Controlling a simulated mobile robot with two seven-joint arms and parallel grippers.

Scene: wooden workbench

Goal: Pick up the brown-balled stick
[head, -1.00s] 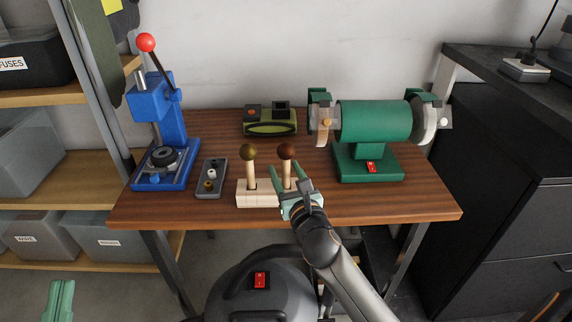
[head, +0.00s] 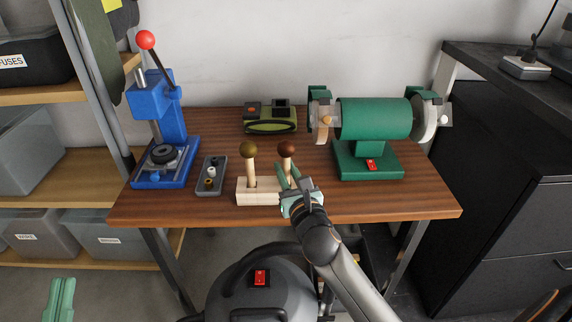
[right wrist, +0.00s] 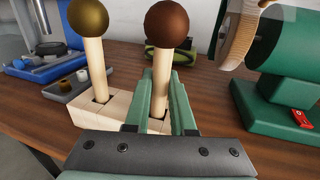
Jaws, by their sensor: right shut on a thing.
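The brown-balled stick (head: 287,150) stands upright in the right part of a pale wooden block (head: 258,196) near the bench's front edge. In the right wrist view, its dark brown ball (right wrist: 167,25) tops a light wooden shaft. An olive-balled stick (head: 249,152) stands to its left in the same block. My right gripper (head: 285,174) is shut on the brown-balled stick's shaft, below the ball, one finger on each side. The shaft's foot is partly hidden by the fingers. My left gripper (head: 60,290) is at the lower left, away from the bench; its jaw gap is unclear.
A green bench grinder (head: 375,120) stands to the right, a blue press (head: 168,130) with a red knob to the left. A small grey tray (head: 210,176) lies left of the block. A green-black device (head: 269,120) sits behind. The bench's front right is clear.

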